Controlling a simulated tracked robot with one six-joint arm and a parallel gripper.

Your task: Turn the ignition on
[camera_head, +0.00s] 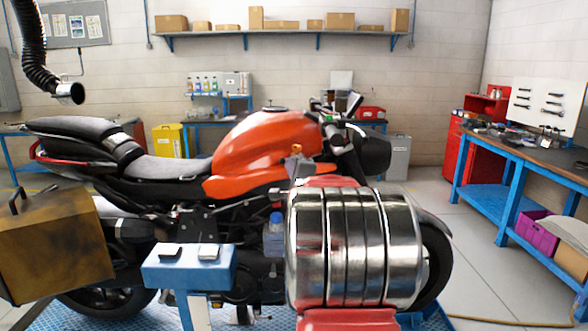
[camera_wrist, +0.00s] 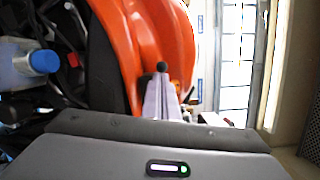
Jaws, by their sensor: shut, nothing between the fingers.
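The orange motorcycle (camera_head: 250,150) stands side-on in the head view, with its handlebars (camera_head: 338,108) and dark front end to the right. I cannot make out the ignition in either view. In the wrist view, the orange bodywork (camera_wrist: 165,25) shows close beyond my gripper (camera_wrist: 162,69). My gripper is shut and empty, its narrow fingers together with a dark tip in front of the orange bodywork; I cannot tell whether it touches.
A large shiny ribbed cylinder (camera_head: 355,245) hides part of the front wheel. A blue-capped bottle (camera_head: 274,236) is beside it; a blue cap also shows in the wrist view (camera_wrist: 43,62). A blue stand (camera_head: 185,272) and brown box (camera_head: 55,245) are in front. A workbench (camera_head: 530,165) stands right.

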